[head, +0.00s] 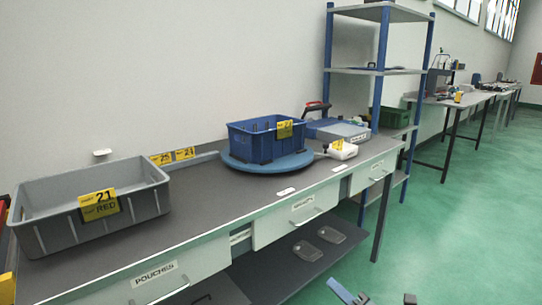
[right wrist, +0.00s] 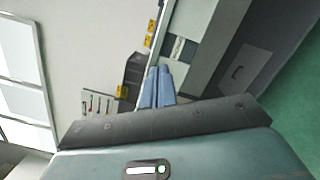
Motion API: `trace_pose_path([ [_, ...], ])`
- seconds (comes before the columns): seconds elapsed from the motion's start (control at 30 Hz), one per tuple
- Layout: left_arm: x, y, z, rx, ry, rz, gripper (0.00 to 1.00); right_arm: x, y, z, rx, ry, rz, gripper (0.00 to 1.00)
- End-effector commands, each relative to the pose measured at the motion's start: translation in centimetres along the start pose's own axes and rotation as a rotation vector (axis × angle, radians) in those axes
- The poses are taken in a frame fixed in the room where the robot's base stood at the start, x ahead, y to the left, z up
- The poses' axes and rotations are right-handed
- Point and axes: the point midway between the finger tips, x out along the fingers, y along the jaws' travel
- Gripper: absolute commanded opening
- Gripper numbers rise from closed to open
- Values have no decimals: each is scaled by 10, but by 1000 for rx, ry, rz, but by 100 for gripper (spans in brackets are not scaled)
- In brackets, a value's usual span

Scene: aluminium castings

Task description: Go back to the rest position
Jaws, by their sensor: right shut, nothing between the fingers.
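My right gripper (head: 340,290) shows only in part at the bottom edge of the head view, in front of the workbench and over the green floor. In the right wrist view its two blue fingers (right wrist: 157,86) lie together, shut with nothing between them. No object touches it in either view. My left gripper is in neither view.
The workbench (head: 200,193) holds a grey crate (head: 150,206), a blue crate (head: 263,141) on a round blue turntable (head: 268,162), and a white bottle (head: 342,151). Drawers and a lower shelf face me. A shelf rack (head: 378,72) stands behind. Green floor (head: 455,215) is clear at right.

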Motion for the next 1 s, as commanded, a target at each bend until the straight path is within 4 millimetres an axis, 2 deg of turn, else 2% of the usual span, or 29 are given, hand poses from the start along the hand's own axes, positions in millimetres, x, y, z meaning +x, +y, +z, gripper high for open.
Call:
trace_pose_path([
  [0.03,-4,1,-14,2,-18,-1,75,-12,11,-8,194,-26,-39,0],
  [0.17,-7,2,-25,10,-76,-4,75,-54,15,-35,772,-143,-170,0],
  [0.3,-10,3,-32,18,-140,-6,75,-112,18,-69,1391,-328,-331,0],
  [0.4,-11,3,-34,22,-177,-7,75,-150,23,-92,1728,-467,-425,0],
  [0.5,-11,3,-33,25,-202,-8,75,-178,28,-109,1957,-578,-485,0],
  [0.67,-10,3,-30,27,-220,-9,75,-197,31,-122,2113,-663,-524,0],
  [1.0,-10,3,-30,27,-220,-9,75,-197,31,-122,2113,-663,-524,0],
])
